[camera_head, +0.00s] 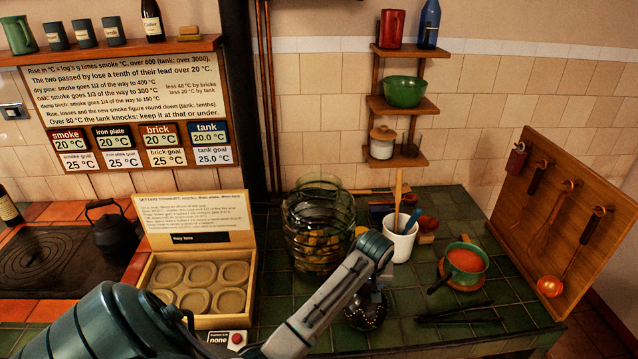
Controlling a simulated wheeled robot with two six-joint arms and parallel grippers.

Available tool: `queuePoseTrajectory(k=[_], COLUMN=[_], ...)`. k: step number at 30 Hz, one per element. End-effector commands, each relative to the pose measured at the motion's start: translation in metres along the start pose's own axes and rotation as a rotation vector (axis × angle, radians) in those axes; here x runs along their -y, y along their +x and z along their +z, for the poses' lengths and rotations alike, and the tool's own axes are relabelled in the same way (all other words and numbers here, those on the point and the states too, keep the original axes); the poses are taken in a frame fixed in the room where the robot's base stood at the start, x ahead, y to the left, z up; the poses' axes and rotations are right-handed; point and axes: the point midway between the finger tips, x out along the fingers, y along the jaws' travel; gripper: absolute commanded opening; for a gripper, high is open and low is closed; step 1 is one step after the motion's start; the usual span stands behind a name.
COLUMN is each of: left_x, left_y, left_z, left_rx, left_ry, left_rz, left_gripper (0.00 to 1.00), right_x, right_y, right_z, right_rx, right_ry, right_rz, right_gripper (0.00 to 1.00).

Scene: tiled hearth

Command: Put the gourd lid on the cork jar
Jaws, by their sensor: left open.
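A large greenish glass jar (318,238) stands open at the middle of the green tiled top, with brown, cork-like pieces low inside. It looks like the cork jar. My left arm crosses in front from the lower left. My left gripper (372,296) points down, right of and nearer than the jar, apart from it. It is open, directly over a dark, round, speckled thing (364,316), possibly the gourd lid; the gripper partly covers it, and I cannot tell whether they touch. My right gripper is not in view.
A white crock with tools (399,243) stands right of the jar. A green pan of red sauce (466,262) and black tongs (468,312) lie farther right. An open box of round moulds (201,322) is left.

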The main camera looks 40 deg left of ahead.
Motion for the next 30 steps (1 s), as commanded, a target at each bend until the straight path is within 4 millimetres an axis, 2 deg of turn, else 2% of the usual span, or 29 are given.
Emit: queuePoseTrajectory(k=[4,5,9,11,17,30], left_x=[0.000,0.000,0.000,0.000,0.000,0.000], left_y=[0.000,0.000,0.000,0.001,-0.001,-0.026], left_z=[0.000,0.000,0.000,0.000,0.000,-0.007], left_rx=[0.000,0.000,0.000,0.001,0.001,-0.002], left_ry=[0.000,0.000,0.000,0.000,0.000,0.000], left_rz=[0.000,0.000,0.000,0.000,0.000,0.001], left_gripper=[0.49,0.45,0.17,0.08,0.08,0.08], right_x=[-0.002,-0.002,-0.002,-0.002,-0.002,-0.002], right_y=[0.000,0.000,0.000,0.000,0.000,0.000], right_z=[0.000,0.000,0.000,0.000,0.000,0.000], right_rx=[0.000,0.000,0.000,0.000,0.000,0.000], right_ry=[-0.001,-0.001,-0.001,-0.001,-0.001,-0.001], right_rz=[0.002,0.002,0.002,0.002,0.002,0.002], right_gripper=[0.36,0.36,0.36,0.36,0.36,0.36])
